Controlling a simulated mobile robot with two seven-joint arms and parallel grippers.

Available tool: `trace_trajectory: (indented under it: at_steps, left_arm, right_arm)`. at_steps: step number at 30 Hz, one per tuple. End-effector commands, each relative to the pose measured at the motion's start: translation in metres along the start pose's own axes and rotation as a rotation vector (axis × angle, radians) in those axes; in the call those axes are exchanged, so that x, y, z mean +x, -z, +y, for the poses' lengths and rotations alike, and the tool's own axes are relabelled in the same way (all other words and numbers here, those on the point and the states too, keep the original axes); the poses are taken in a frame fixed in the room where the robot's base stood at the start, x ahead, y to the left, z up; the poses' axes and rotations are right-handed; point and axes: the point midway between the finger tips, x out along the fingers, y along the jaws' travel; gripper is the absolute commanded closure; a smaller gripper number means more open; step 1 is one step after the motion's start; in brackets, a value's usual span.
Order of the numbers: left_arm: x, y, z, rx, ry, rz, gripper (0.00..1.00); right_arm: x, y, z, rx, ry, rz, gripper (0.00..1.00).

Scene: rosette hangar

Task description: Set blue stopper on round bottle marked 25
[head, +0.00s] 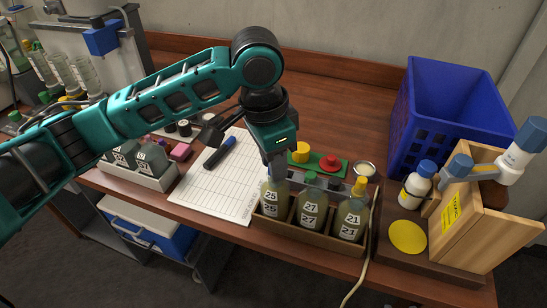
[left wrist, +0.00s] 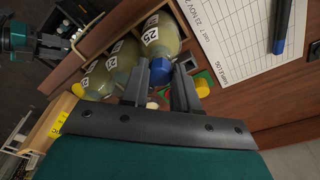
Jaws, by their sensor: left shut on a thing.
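The round bottle marked 25 (head: 271,204) stands upright in the left slot of a wooden rack (head: 312,228). It also shows in the left wrist view (left wrist: 162,36). My left gripper (head: 275,172) points down over this bottle and hides its mouth in the head view. In the left wrist view my left gripper (left wrist: 162,75) is shut on the blue stopper (left wrist: 160,70), which sits between the fingertips at the bottle's neck. I cannot tell whether the stopper touches the neck.
Bottles marked 27 (head: 310,212) and 21 (head: 350,220) stand close by in the same rack; the latter has a yellow stopper (head: 360,186). A green strip (head: 316,160) lies behind. A blue crate (head: 447,112) stands right, a written sheet (head: 212,188) lies left.

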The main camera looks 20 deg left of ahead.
Motion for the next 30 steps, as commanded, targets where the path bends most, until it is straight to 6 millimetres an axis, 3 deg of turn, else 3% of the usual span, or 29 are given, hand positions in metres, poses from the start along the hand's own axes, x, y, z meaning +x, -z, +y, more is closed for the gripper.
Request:
trace_trajectory:
  at_steps: [7,8,15,17,22,28,30]
  left_arm:
    - [0.0001,-0.0001,0.0003,0.001,0.000,0.000,0.93]
    - [0.0001,-0.0001,0.0003,0.001,0.000,0.000,0.70]
    - [0.0000,-0.0001,0.0002,0.000,0.000,0.000,0.47]
    - [0.0000,-0.0001,0.0002,0.000,0.000,0.000,0.41]
    - [0.0000,-0.0001,0.0002,0.000,0.000,0.000,0.41]
    - [0.0001,-0.0001,0.0002,0.000,0.000,0.000,0.22]
    - [0.0000,-0.0001,0.0002,0.000,0.000,0.000,0.20]
  right_arm:
    - [0.0000,0.0000,0.0001,0.000,0.000,0.000,0.57]
    - [0.0000,0.0000,0.0001,0.000,0.000,0.000,0.57]
    - [0.0000,0.0000,0.0000,0.000,0.000,0.000,0.57]
    - [0.0000,0.0000,0.0000,0.000,0.000,0.000,0.57]
    - [0.0000,0.0000,0.0000,0.000,0.000,0.000,0.57]
    - [0.0000,0.0000,0.0000,0.000,0.000,0.000,0.57]
    - [0.0000,0.0000,0.0000,0.000,0.000,0.000,0.57]
